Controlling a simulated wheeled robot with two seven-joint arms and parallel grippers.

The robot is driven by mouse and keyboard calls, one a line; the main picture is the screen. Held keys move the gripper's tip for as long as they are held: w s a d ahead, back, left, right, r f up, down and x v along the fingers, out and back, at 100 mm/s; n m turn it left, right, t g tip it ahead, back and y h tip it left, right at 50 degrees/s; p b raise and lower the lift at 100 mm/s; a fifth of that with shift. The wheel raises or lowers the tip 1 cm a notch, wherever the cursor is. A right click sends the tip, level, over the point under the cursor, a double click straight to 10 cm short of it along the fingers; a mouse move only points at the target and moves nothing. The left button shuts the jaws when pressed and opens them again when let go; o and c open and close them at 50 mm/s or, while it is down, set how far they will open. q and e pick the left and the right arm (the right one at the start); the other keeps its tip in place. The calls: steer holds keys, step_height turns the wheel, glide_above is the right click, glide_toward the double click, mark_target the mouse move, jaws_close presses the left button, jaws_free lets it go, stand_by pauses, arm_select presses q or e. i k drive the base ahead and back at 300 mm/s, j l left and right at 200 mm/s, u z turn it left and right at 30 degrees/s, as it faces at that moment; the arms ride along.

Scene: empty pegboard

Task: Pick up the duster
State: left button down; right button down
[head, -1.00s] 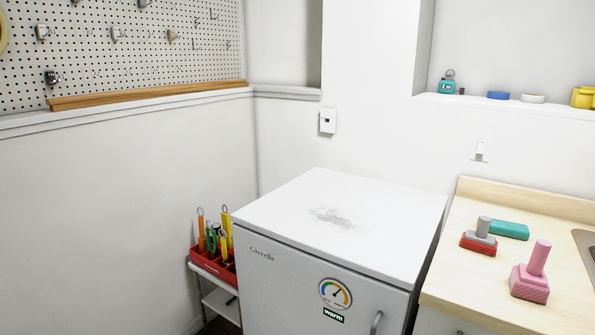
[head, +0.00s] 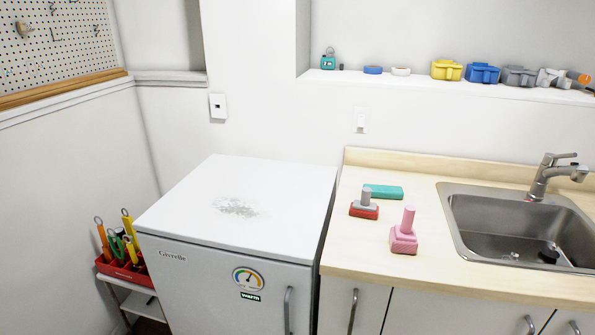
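Several possible dusters lie on the wooden counter right of the fridge, and I cannot tell for sure which is meant. A pink block with an upright pink handle (head: 404,236) stands nearest the counter's front. A red-based block with a grey top and upright grey handle (head: 365,207) stands behind it to the left. A flat teal block (head: 384,191) lies just behind that one. All are apart from the counter edges. Neither of my grippers is in view.
A white fridge (head: 275,187) with a grey smudge on top stands left of the counter (head: 345,245). A steel sink (head: 480,235) with a faucet is at right. A shelf above holds several containers. A red tool caddy (head: 130,268) sits at lower left, below the pegboard (head: 65,45).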

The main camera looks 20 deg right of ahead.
mark_target(403, 239)
steer(key=z, duration=1.3)
